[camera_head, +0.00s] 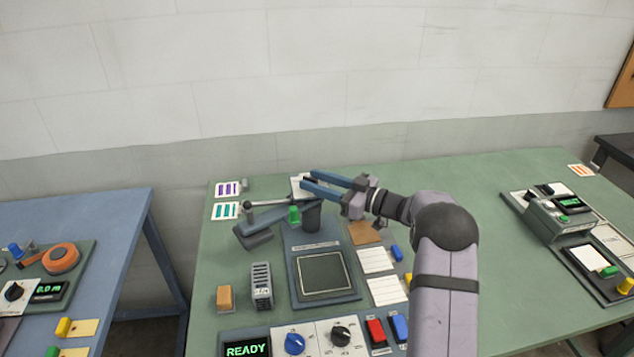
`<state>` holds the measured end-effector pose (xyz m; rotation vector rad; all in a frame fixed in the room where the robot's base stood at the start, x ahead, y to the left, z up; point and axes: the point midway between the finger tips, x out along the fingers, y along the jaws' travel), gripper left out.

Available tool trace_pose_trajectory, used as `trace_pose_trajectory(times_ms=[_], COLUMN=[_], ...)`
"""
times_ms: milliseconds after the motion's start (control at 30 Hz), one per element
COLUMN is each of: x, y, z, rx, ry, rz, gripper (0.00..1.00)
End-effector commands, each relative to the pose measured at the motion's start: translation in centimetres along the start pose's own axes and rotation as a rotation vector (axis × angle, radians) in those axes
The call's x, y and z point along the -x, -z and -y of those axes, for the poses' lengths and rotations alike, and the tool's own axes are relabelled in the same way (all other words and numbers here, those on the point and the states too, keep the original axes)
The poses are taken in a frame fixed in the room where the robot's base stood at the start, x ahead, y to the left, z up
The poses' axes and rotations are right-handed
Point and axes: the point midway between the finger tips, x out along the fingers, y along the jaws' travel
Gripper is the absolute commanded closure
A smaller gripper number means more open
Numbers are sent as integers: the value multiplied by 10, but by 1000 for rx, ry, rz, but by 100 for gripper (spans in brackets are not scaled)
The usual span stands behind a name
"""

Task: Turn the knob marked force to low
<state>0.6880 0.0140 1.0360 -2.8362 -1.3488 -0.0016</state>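A control panel at the front edge of the green table carries two knobs, a blue knob (294,343) and a black knob (340,335). Each sits on a white plate with markings too small to read, so I cannot tell which is marked force. A green "READY" display (247,349) is left of them. My gripper (308,179) is far above and behind the knobs, near the back of the table, with its blue fingers pointing left. The fingers look apart, with nothing seen held between them.
A lever press with a grey arm (283,214) and a dark square plate (324,274) stands behind the panel. A red switch (376,331) and a blue switch (399,327) are right of the knobs. A grey vented block (261,286) and an orange block (225,298) stand left.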

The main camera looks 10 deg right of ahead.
Motion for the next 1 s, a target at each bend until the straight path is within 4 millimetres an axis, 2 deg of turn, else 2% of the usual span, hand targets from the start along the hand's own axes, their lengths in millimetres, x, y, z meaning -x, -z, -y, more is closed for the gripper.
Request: trace_pose_trajectory(times_ms=[400,800,1000], x=[5,55,71], y=[0,-1,0], z=[0,-1,0], rx=[1,3,1], ry=[-2,-2,-1], rz=[0,-1,0], gripper=[61,61,61])
